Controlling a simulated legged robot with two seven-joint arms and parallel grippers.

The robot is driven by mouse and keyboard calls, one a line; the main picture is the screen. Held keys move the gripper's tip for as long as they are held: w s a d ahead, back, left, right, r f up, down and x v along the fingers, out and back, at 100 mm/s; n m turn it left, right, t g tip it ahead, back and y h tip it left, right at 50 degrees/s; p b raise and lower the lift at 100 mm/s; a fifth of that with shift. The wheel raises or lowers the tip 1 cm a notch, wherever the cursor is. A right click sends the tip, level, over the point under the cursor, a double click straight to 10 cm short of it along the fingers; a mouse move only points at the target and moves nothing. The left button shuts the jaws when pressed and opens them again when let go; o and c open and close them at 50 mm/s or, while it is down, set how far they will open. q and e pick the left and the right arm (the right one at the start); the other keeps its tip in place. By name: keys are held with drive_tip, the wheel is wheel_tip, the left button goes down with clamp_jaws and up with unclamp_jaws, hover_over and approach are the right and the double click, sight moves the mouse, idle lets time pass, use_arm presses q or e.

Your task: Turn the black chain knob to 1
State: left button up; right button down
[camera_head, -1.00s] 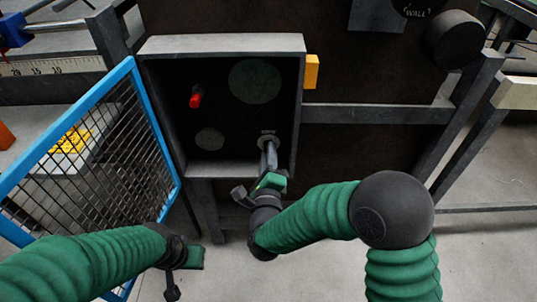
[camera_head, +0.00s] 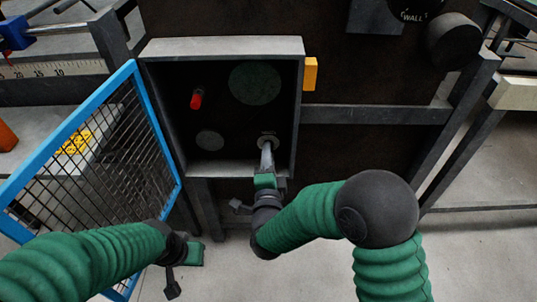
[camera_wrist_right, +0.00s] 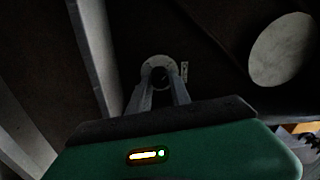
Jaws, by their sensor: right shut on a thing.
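The black chain knob (camera_wrist_right: 160,73) sits in a pale round dial at the lower right inside a grey open-fronted box (camera_head: 222,47). In the head view the dial (camera_head: 268,142) shows, with small lettering above it that I cannot read. My right gripper (camera_head: 268,152) reaches up from below, its two fingers shut on the knob. In the right wrist view the fingers (camera_wrist_right: 159,90) meet at the dial and hide most of the knob, so I cannot tell its setting. My left gripper (camera_head: 174,283) hangs away from the box at lower left; its jaws are unclear.
In the box are a red switch (camera_head: 196,99), a large dark green disc (camera_head: 255,82) and a smaller grey disc (camera_head: 210,141). A blue-framed mesh door (camera_head: 88,125) stands open at left. A yellow block (camera_head: 310,73) is on the box's right side.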

drive_tip(key=shift+s+a+f, duration=0.1)
drive_tip(key=shift+a+f, duration=0.1)
drive_tip(key=shift+f, duration=0.1)
drive_tip(key=c, duration=1.5)
unclamp_jaws()
drive_tip(key=o, duration=0.3)
drive_tip(key=shift+r, duration=0.15)
drive_tip(key=shift+s, duration=0.3)
drive_tip(key=s+p, duration=0.1)
drive_tip(key=s, duration=0.2)
drive_tip(key=s+p, duration=0.1)
drive_tip(key=s, duration=0.3)
drive_tip(key=s+p, duration=0.1)
drive_tip(key=s, duration=0.3)
drive_tip(key=shift+s+f, duration=0.15)
drive_tip(key=shift+f, duration=0.1)
